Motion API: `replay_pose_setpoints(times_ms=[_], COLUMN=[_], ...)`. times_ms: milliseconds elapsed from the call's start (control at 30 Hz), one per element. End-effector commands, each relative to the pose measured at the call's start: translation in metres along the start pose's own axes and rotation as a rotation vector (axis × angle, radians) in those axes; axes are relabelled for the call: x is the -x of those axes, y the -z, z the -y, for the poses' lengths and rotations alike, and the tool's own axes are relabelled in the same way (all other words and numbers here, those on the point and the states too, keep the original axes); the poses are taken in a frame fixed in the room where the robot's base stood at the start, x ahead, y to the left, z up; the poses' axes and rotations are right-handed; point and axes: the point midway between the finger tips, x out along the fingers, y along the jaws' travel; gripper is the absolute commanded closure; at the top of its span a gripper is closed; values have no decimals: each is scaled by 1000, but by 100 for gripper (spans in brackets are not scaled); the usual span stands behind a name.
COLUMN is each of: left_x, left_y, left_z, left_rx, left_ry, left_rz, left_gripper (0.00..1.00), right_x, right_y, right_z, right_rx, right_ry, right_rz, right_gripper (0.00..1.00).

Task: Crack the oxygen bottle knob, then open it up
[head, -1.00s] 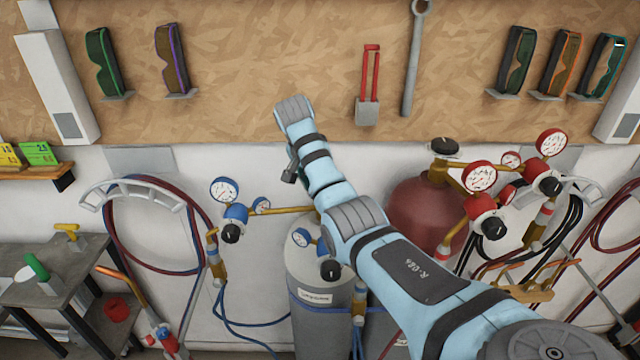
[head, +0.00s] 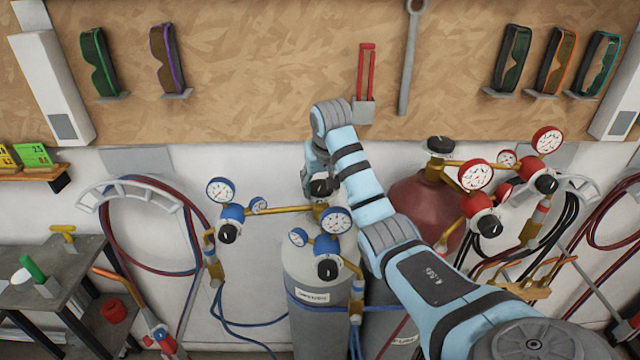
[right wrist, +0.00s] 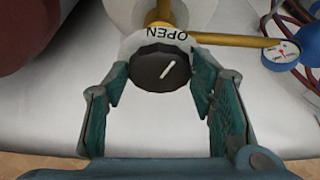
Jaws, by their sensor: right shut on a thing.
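The oxygen bottle (head: 318,318) is a grey cylinder with a pale shoulder and a small white label, standing against the wall in the head view. Its black knob (head: 320,187) sits at the top of the brass valve. In the right wrist view the knob (right wrist: 160,68) has a white pointer line, and the word OPEN (right wrist: 167,35) shows on a white ring behind it. My right gripper (right wrist: 160,74) has its green-padded fingers on both sides of the knob, shut on it. In the head view my right gripper (head: 314,180) is partly hidden by its own wrist. My left gripper is not in view.
Blue-rimmed gauges (head: 221,190) and brass pipes flank the valve closely. A dark red bottle (head: 412,200) with red gauges (head: 475,175) stands to the right. A grey bench (head: 70,265) is at left.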

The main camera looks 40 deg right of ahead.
Motion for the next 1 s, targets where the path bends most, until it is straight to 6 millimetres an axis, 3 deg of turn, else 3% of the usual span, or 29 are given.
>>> replay_pose_setpoints(times_ms=[500,1000], left_x=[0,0], left_y=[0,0], left_z=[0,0], left_rx=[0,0], left_ry=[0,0], left_rz=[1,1], left_gripper=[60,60], right_x=[-1,0], right_y=[1,2], right_z=[-4,-4], right_rx=[315,369], right_ry=[131,154], right_rz=[-1,-4], right_gripper=[77,77])
